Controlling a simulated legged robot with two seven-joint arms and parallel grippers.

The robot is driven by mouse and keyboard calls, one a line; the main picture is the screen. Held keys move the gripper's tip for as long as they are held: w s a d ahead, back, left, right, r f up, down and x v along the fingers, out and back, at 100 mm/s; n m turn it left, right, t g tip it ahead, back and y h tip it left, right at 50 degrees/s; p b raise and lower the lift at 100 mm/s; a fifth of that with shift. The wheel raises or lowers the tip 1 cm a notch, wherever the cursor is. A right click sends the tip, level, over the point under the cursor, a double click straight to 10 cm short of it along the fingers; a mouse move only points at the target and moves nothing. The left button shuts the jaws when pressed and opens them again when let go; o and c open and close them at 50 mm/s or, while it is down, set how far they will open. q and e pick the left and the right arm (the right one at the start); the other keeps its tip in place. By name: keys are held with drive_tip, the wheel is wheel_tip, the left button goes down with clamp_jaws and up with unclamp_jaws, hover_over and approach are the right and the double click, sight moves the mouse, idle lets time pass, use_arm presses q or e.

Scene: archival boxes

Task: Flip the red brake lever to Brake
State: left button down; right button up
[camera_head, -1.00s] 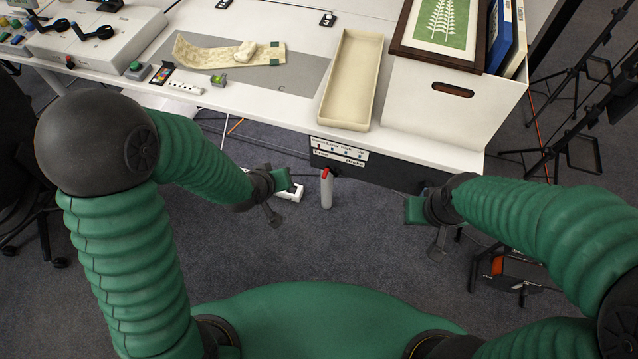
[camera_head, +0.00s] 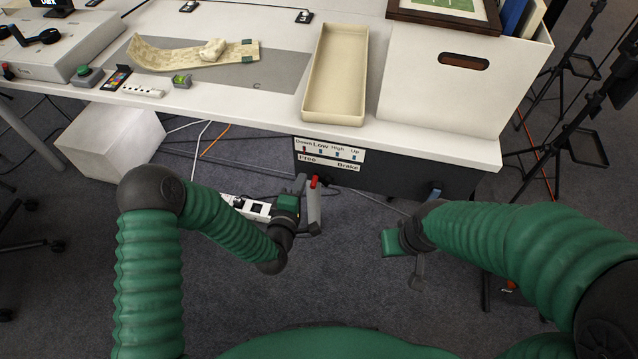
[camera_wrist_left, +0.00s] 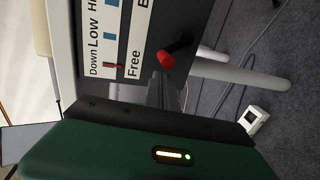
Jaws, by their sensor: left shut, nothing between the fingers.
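The red-tipped brake lever (camera_head: 314,182) sticks out from the dark panel under the table edge, below the word Free on the label (camera_head: 330,157). In the left wrist view, its red tip (camera_wrist_left: 167,60) and black shaft show close to the Free end of the label. My left gripper (camera_head: 301,188) is shut and empty, just left of the lever in the head view. I cannot tell whether it touches the lever. My right gripper (camera_head: 416,280) hangs to the right, below the panel and apart from the lever. Its finger gap is not clear.
The white table (camera_head: 240,107) overhangs the panel (camera_head: 400,180). A cream tray (camera_head: 312,108) and a white box (camera_head: 425,95) stand on it near the edge. A white power strip (camera_head: 248,208) lies behind my left gripper. Dark tripod stands (camera_head: 585,150) are at the right.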

sight(311, 189)
use_arm(q)
drive_tip(key=shift+w+d+f, duration=0.15)
drive_tip(key=shift+w+d, duration=0.05)
drive_tip(key=shift+w, duration=0.25)
drive_tip(key=shift+w+d, duration=0.15)
drive_tip(key=shift+w, duration=0.05)
drive_tip(key=shift+d, duration=0.3)
drive_tip(key=shift+s+d, duration=0.15)
drive_tip(key=shift+d, duration=0.45)
drive_tip(key=shift+s+d, duration=0.3)
drive_tip(key=shift+d, duration=0.2)
drive_tip(key=shift+s+d, duration=0.15)
drive_tip(key=shift+d, duration=0.45)
drive_tip(key=shift+s+d, duration=0.15)
drive_tip(key=shift+d, duration=0.4)
drive_tip(key=s+a+p, duration=0.1)
drive_tip(key=s+a, duration=0.3)
drive_tip(key=s, duration=0.2)
drive_tip(key=shift+a, duration=0.15)
